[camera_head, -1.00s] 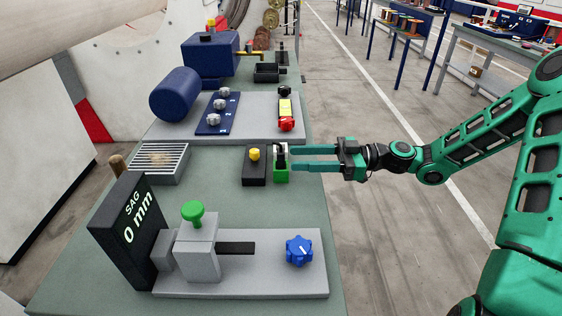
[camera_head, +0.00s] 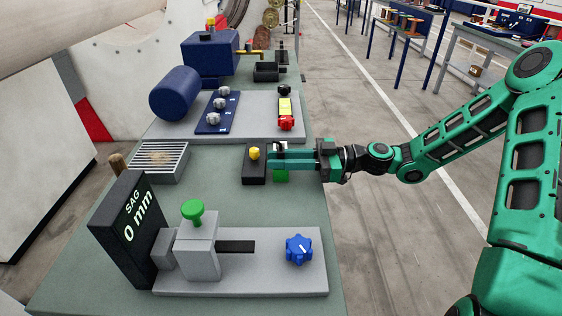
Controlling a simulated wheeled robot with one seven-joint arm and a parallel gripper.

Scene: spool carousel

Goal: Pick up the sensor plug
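A green block (camera_head: 281,176) with a small black-and-white piece (camera_head: 281,146) at its top stands on the bench, right of a black box with a yellow knob (camera_head: 254,153). The black-and-white piece may be the sensor plug; I cannot tell for sure. My gripper (camera_head: 270,159) reaches in from the right, its teal fingers level across the green block and their tips close to the black box. The fingers hide most of the block's upper part. Little gap shows between them, and whether they grip anything is hidden.
In front is a grey plate (camera_head: 270,275) with a blue knob (camera_head: 299,249), a green-topped post (camera_head: 193,212) and a black SAG display (camera_head: 127,230) reading 0 mm. Behind are a slotted tray (camera_head: 158,162) and a grey panel with a red-and-yellow part (camera_head: 286,115). Bare bench lies between.

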